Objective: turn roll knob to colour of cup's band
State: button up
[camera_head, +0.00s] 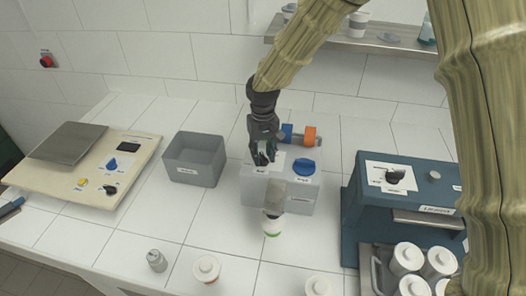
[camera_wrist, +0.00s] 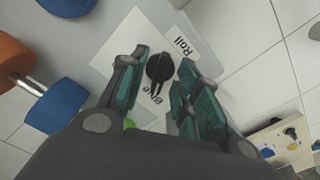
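The pale filler box (camera_head: 300,201) stands mid-counter. Its black roll knob (camera_wrist: 160,67) shows in the wrist view on a white plate, near a "Roll" label (camera_wrist: 187,46) and a "Blue" label (camera_wrist: 152,93). A green mark (camera_wrist: 129,124) is partly hidden by my gripper. My gripper (camera_head: 262,157) is over the box's left part; in the wrist view its fingers (camera_wrist: 163,65) are apart, one on each side of the knob. I cannot tell whether they touch it. A white cup with a green band (camera_head: 272,229) stands at the box's front, under a grey part.
A blue knob (camera_head: 304,167) is right of my gripper, with an orange and blue roller (camera_head: 309,134) behind. A grey bin (camera_head: 194,158) is left, a blue machine (camera_head: 400,184) right.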

grip_shut()
jog(key=shift+n, duration=0.3)
jog(key=n, duration=0.5)
jog(key=shift+p, duration=0.4)
jog(key=n+p, duration=0.1)
jog(key=n, duration=0.5)
jog(key=shift+w, duration=0.1)
jog(key=shift+n, duration=0.3)
grip_release()
